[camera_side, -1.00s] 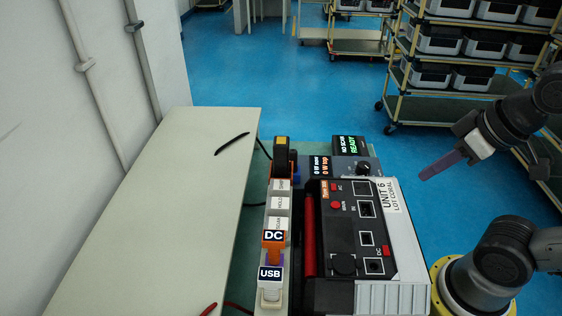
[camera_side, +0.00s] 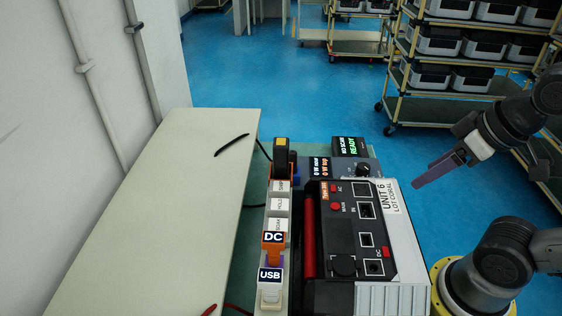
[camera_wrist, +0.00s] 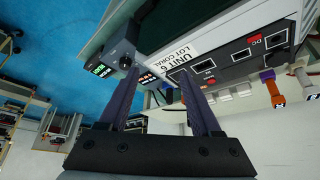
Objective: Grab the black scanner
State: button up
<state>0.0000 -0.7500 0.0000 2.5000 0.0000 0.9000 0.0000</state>
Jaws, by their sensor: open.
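The black scanner (camera_side: 281,155), with a yellow patch near its top, stands upright at the far end of the strip of labelled holders in the side view. My gripper (camera_side: 416,185) is to the right of it, in the air beyond the right edge of the black unit, well apart from the scanner. In the wrist view my gripper (camera_wrist: 160,78) shows two dark purple fingers spread apart with nothing held between them. I cannot clearly make out the scanner in the wrist view.
The black and white unit (camera_side: 395,235) labelled UNIT 6 lies between the scanner and my gripper. A control box (camera_side: 358,168) with displays stands behind it. Orange DC (camera_side: 274,240) and white USB (camera_side: 270,275) connectors sit nearer. The pale table (camera_side: 170,210) at left is mostly clear.

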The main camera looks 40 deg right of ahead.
jog(key=w+a+r+n+y, duration=0.2)
jog(key=w+a+r+n, duration=0.1)
jog(key=w+r+n, duration=0.2)
jog(key=n+y, duration=0.2)
jog(key=n, duration=0.2)
send_near(281, 158)
jog(key=s+d+r, duration=0.3)
jog(key=s+r, duration=0.1)
jog(key=shift+g+y, duration=0.3)
jog(key=shift+g, duration=0.2)
jog(key=shift+w+d+r+x, duration=0.1)
jog(key=shift+w+d+x, duration=0.35)
jog(key=shift+x, duration=2.5)
jog(key=shift+w+d+r+x, duration=0.15)
jog(key=shift+w+x, duration=0.55)
jog(key=shift+x, duration=2.25)
jog(key=shift+w+d+r+x, duration=0.1)
jog(key=shift+w+d+x, duration=0.3)
jog(key=shift+x, duration=2.55)
jog(key=shift+w+a+r, duration=0.15)
grip_shut()
